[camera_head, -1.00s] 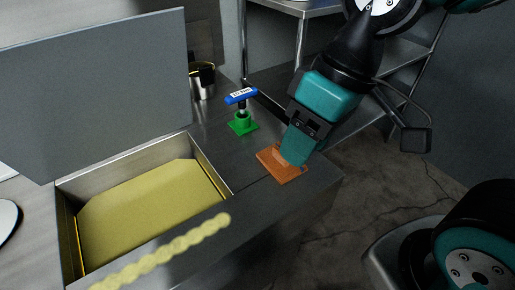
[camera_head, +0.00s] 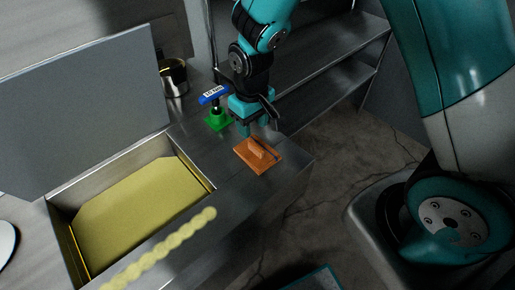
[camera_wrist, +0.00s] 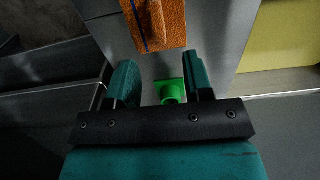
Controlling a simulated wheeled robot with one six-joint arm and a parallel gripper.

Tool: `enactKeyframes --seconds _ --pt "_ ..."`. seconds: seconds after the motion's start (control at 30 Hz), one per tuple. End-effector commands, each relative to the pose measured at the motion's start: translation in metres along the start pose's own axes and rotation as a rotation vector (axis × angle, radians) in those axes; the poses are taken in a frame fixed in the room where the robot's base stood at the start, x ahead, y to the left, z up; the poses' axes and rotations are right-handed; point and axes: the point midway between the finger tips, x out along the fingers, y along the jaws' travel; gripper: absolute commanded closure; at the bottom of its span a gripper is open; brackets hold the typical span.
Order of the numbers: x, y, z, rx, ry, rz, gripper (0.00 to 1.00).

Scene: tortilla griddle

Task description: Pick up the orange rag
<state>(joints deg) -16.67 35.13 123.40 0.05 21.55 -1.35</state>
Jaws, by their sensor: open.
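The orange rag (camera_head: 258,156) lies on the metal counter near its right corner, with a raised fold along its middle. It also shows at the top of the wrist view (camera_wrist: 165,24), partly cut off by the frame edge. My gripper (camera_head: 244,131) is open and empty, just behind the rag in the head view, between it and the green holder. In the wrist view my two teal fingers (camera_wrist: 160,80) are spread apart, and the rag is beyond their tips. I see no contact between fingers and rag.
A green holder (camera_head: 218,121) with a blue-handled tool (camera_head: 214,95) stands close to my gripper. A metal cup (camera_head: 174,80) is farther back. A yellow-floored metal bin (camera_head: 61,225) is at left.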

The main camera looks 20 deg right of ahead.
Motion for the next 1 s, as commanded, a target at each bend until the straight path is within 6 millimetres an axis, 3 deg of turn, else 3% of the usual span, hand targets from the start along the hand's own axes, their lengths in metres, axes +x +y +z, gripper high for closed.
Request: enactKeyframes --seconds 0.1,0.37,0.67,0.97,1.0 --pt "0.017 0.0 0.0 0.0 -0.003 0.0 0.53" --pt "0.035 0.001 0.001 0.0 -0.002 -0.001 0.53" --pt "0.073 0.002 0.001 0.0 -0.001 -0.001 0.53" --pt "0.078 0.001 0.001 0.0 0.002 -0.001 0.53" --pt "0.078 0.001 0.0 0.0 0.002 -0.001 0.62"
